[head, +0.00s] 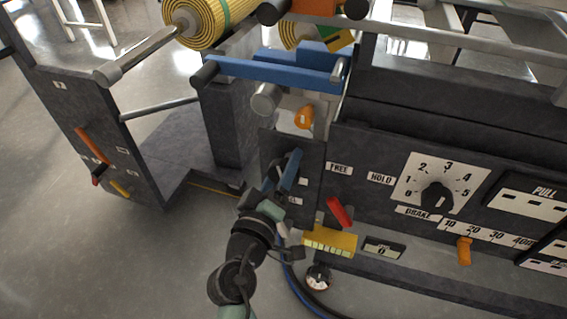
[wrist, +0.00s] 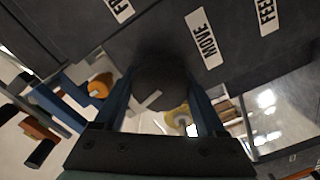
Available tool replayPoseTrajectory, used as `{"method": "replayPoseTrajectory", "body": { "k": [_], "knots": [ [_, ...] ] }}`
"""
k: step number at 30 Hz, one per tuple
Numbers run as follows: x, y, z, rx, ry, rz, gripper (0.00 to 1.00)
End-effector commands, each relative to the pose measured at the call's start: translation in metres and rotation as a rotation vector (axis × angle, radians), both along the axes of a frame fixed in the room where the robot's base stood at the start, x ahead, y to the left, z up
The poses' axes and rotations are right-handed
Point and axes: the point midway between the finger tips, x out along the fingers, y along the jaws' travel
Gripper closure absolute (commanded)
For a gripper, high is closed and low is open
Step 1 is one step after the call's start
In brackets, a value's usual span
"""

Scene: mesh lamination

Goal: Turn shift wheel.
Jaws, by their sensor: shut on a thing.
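A dark round knob (wrist: 160,78), which I take to be the shift wheel, sits between the two blue fingers of my gripper (wrist: 161,92) in the wrist view. The fingers are shut on its sides. In the head view my gripper (head: 287,172) reaches the left end of the dark machine panel.
A red lever (head: 339,212) and a yellow block (head: 329,242) are close right of my gripper. A black dial (head: 437,196) numbered 0 to 5 and an orange lever (head: 464,250) are farther right. A blue bar (head: 270,70) runs above. Open floor (head: 120,265) lies left.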

Motion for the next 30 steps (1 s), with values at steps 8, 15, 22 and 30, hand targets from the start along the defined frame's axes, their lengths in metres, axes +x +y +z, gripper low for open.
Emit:
{"method": "replayPoseTrajectory", "body": {
  "k": [8, 15, 22, 30],
  "knots": [
    [-0.0003, 0.0006, -0.0011, -0.156, 0.053, 0.000, 0.82],
    [-0.0003, 0.0010, -0.0022, -0.221, 0.074, 0.001, 0.82],
    [-0.0003, 0.0012, -0.0027, -0.235, 0.079, 0.002, 0.82],
    [-0.0003, 0.0013, -0.0028, -0.234, 0.079, 0.002, 0.82]
  ]
}}
